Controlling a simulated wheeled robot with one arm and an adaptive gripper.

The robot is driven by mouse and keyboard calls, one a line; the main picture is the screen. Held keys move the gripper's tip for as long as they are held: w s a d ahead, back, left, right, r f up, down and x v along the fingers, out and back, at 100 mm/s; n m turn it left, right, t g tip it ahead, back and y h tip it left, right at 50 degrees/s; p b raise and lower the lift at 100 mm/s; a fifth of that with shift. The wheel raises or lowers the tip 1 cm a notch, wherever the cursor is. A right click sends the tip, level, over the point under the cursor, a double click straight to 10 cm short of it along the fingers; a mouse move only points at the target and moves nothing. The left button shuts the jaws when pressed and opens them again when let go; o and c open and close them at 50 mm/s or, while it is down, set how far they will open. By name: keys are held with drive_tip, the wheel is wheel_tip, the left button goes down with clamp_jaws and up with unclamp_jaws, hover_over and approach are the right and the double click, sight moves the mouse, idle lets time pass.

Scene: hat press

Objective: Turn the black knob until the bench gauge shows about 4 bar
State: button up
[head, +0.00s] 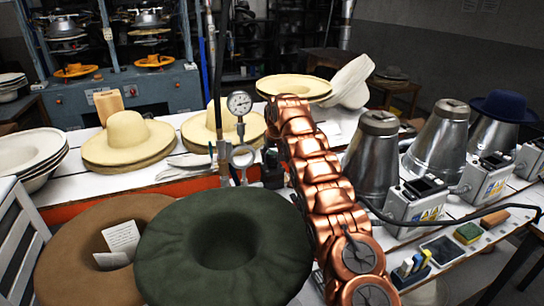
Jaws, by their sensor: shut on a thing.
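The bench gauge (239,103) is a round white dial with a dark rim, upright on a thin metal pipe at the middle of the table. Its needle is too small to read. My copper arm reaches up from the lower right and bends over just right of the gauge. My gripper (272,165) shows only as a dark part at the arm's left edge, low beside the pipe fittings. It is shut on the black knob, which is mostly hidden by the gripper and arm.
A green felt hat (160,245) and a brown one (75,250) lie in front. Straw hats (125,135) stand behind and left. Metal hat forms (375,165) and grey control boxes (417,203) stand close right of my arm. A black cable crosses the right side.

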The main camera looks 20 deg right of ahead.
drive_tip(key=c, duration=0.4)
drive_tip(key=shift+o, duration=0.2)
drive_tip(key=shift+n, duration=0.3)
drive_tip(key=shift+n+y, duration=0.5)
drive_tip(key=shift+n, duration=0.4)
drive_tip(key=shift+r+n+y+p, duration=0.15)
drive_tip(key=shift+n+y+p, duration=0.25)
drive_tip(key=shift+n+p, duration=0.65)
drive_tip(key=n+p, duration=0.2)
drive_tip(key=shift+y+p, duration=0.3)
drive_tip(key=shift+y, duration=0.1)
drive_tip(key=shift+f+n+g+p, duration=0.2)
drive_tip(key=shift+n+g+p, duration=0.2)
drive_tip(key=shift+p, duration=0.15)
